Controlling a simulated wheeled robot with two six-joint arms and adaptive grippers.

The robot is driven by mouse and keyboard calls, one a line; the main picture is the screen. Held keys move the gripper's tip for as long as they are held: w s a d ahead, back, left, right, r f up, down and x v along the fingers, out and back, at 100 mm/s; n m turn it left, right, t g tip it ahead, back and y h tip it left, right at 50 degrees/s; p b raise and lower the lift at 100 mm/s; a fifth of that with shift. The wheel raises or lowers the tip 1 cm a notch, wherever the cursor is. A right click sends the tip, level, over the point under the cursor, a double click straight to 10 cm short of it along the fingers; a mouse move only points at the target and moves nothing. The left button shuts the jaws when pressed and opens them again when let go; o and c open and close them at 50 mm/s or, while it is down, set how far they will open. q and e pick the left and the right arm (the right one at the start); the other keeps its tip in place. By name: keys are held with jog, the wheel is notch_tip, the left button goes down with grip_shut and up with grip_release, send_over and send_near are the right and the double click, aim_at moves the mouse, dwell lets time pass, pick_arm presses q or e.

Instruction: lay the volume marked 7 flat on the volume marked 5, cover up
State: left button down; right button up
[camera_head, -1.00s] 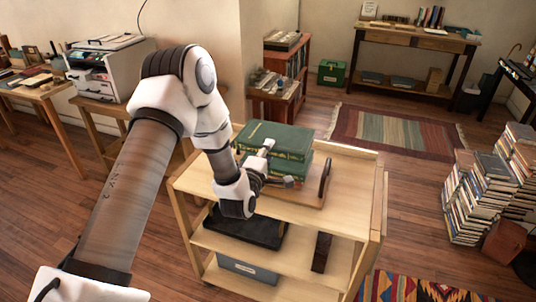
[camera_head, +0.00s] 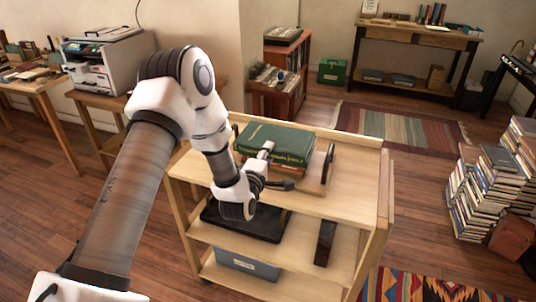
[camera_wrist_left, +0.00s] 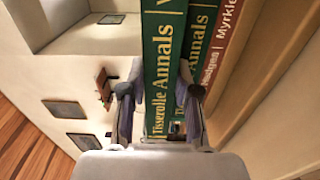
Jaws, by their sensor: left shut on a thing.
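My left gripper (camera_head: 277,167) is shut on a dark green volume (camera_head: 272,137) over the top deck of a wooden cart (camera_head: 345,193). The volume lies flat, its broad cover up. In the left wrist view its spine (camera_wrist_left: 164,70) reads "Tisserolle Annals" and stands between the fingers. A second green "Annals" volume (camera_wrist_left: 198,45) is directly beneath it, with a red-brown volume (camera_wrist_left: 222,40) below that. I cannot tell whether the held volume touches the one beneath. No volume numbers are readable. My right gripper is not in view.
A dark upright end (camera_head: 328,166) stands just right of the stack. The deck's right part is clear. A black tray (camera_head: 246,220) and a dark block (camera_head: 324,242) are on the middle shelf, a grey box (camera_head: 247,264) on the lower one. Book piles (camera_head: 490,190) stand at right.

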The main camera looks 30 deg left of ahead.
pick_arm(q)
jog(key=shift+f, duration=0.15)
dwell(0.6)
jog(key=c, duration=0.8)
grip_release()
jog(key=shift+o, duration=0.2)
jog(key=shift+s, duration=0.15)
jog(key=shift+s+d+f, duration=0.1)
jog(key=shift+s, duration=0.15)
jog(key=shift+b+v, duration=0.65)
jog(key=shift+v, duration=2.45)
grip_shut()
